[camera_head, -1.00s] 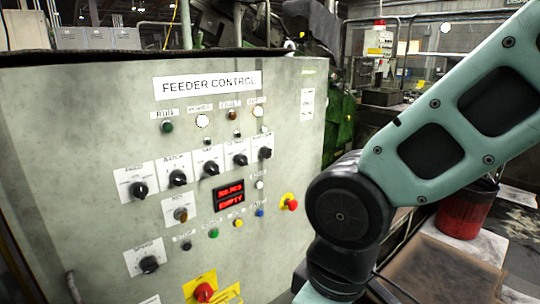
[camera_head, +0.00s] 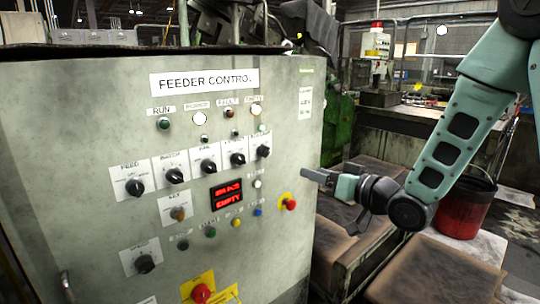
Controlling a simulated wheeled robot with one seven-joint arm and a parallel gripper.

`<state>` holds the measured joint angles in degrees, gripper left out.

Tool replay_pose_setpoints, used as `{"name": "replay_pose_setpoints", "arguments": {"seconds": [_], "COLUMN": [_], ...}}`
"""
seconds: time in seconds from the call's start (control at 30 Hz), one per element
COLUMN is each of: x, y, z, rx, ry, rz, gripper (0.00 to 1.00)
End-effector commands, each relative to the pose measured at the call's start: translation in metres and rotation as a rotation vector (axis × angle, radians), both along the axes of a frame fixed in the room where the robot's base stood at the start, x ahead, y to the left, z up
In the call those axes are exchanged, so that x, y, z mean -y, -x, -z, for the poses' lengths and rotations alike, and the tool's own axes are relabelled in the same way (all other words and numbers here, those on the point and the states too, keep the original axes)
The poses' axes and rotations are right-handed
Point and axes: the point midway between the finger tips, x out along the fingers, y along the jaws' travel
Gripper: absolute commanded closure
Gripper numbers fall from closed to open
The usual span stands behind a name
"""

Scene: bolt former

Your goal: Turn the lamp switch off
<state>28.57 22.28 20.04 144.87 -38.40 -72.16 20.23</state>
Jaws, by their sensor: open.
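The grey feeder control panel (camera_head: 90,120) fills the left half of the view. A row of black rotary switches (camera_head: 208,167) crosses its middle, each on a white label plate. The labels over the right-hand switches are too small to read, so I cannot tell which one is the lamp switch. The right-most switch (camera_head: 263,151) sits near the panel's right side. My gripper (camera_head: 318,177) is right of the panel's edge, apart from the switches, with its fingers pointing left. It is open and appears empty; one finger is hard to make out.
A red emergency button (camera_head: 290,204) on a yellow plate sticks out near the panel's right edge. Coloured push buttons (camera_head: 211,233) and a red display (camera_head: 229,195) lie below the switches. A red bucket (camera_head: 462,212) and brown-topped boxes (camera_head: 440,272) stand to the right.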

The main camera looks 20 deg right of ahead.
Motion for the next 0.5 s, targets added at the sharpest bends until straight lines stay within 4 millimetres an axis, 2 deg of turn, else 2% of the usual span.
{"name": "replay_pose_setpoints", "arguments": {"seconds": [0.1,0.23,0.5], "x": [0.005,-0.001,-0.025], "y": [-0.002,-0.012,-0.058], "z": [-0.005,-0.006,-0.006], "rx": [0.029,0.032,0.030], "ry": [-0.027,-0.029,-0.029], "rz": [0.001,-0.001,-0.002], "gripper": [0.48,0.48,0.48]}}
